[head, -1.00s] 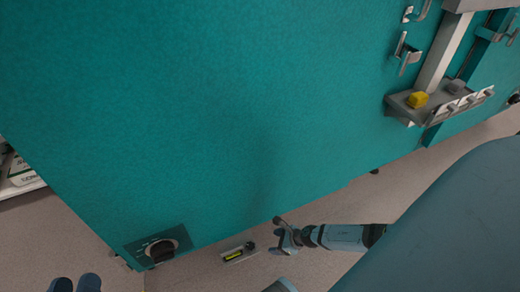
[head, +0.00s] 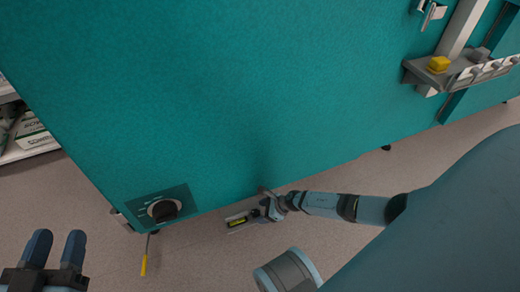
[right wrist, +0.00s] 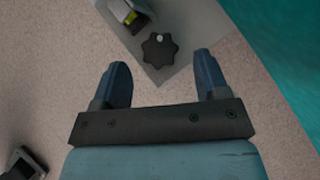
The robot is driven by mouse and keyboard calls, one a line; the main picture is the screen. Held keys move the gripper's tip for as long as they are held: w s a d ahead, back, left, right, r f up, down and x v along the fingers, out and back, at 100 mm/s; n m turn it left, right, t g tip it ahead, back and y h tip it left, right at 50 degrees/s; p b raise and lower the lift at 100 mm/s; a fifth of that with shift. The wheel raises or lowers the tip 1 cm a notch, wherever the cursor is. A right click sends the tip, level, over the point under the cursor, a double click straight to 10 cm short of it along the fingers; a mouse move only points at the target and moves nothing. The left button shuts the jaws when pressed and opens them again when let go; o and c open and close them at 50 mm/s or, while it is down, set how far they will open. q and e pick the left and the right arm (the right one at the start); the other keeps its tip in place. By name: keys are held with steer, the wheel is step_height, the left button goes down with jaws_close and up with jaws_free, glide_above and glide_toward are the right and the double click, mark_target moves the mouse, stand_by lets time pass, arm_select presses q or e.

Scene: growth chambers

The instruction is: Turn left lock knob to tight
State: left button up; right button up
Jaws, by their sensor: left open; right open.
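A black star-shaped knob (right wrist: 160,52) sits on a grey bracket (right wrist: 178,28) with a yellow level vial. I take it for the left lock knob. In the head view the bracket (head: 232,226) is low at the chamber's bottom edge, and its knob is hard to make out by my gripper. My right gripper (right wrist: 160,70) is open and empty, its fingertips just short of the star knob and apart from it in the picture. My left gripper (head: 57,246) is open and empty at the lower left.
The teal chamber wall (head: 250,100) fills the middle. A dial panel with a black rotary knob (head: 163,209) is at its lower left corner. A yellow-tipped item (head: 144,265) shows below it. A shelf (head: 30,152) with boxes is at left. A ledge holds a yellow block (head: 438,64).

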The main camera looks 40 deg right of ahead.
steer(key=shift+w+a+f, duration=0.3)
steer(key=shift+f, duration=0.15)
arm_select(q)
steer(key=shift+w+a+r+m+h, duration=0.2)
steer(key=shift+a+r+m+h, duration=0.1)
steer(key=shift+r+m, duration=0.2)
arm_select(e)
steer(key=shift+w+a+f, duration=0.1)
steer(key=shift+w+a, duration=0.05)
steer(key=shift+c, duration=0.5)
steer(key=c, duration=0.8)
arm_select(q)
steer(key=shift+d, duration=0.15)
arm_select(e)
steer(key=shift+c, duration=0.2)
